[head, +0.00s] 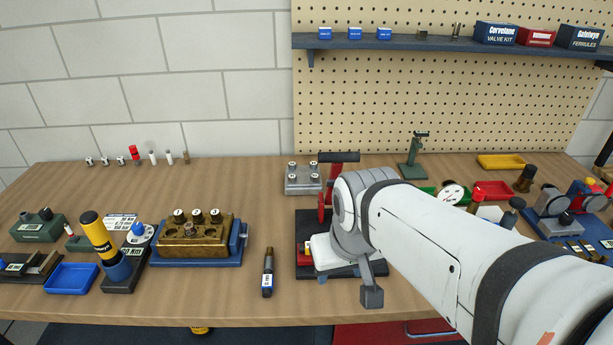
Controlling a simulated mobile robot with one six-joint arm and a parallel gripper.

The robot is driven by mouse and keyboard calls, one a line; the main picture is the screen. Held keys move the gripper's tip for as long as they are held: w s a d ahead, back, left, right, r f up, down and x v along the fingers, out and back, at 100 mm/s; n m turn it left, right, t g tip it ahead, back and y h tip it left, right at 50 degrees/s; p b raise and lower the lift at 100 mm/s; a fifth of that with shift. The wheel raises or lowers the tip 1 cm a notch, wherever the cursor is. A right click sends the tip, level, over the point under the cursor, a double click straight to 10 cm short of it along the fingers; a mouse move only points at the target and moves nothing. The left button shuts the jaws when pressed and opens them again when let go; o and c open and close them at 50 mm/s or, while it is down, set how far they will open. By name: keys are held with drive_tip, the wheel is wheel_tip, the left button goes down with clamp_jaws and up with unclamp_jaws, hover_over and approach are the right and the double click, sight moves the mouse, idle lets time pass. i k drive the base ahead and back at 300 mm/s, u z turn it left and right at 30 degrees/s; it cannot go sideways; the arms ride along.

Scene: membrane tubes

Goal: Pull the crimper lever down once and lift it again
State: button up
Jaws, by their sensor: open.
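The crimper stands at the middle of the bench. Its dark base plate (345,271) lies on the wood, and red parts of its body show at the left. Its red lever (333,178) is raised, with a black handle (338,157) on top. My gripper (326,252) is low over the base plate, in front of the lever, and partly hidden by my wrist. It is open; its fingertips cannot be made out. I see nothing held. My wrist and arm cover the crimper's right side. The handle is clear of the gripper.
A grey block with several posts (303,180) stands just left of the lever. A brass block in a blue tray (239,248) is farther left. A green stand (412,168) is behind my arm.

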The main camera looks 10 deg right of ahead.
sight(337, 160)
drive_tip(key=u, duration=0.5)
drive_tip(key=k, duration=1.2)
drive_tip(key=z, duration=0.8)
drive_tip(key=i, duration=1)
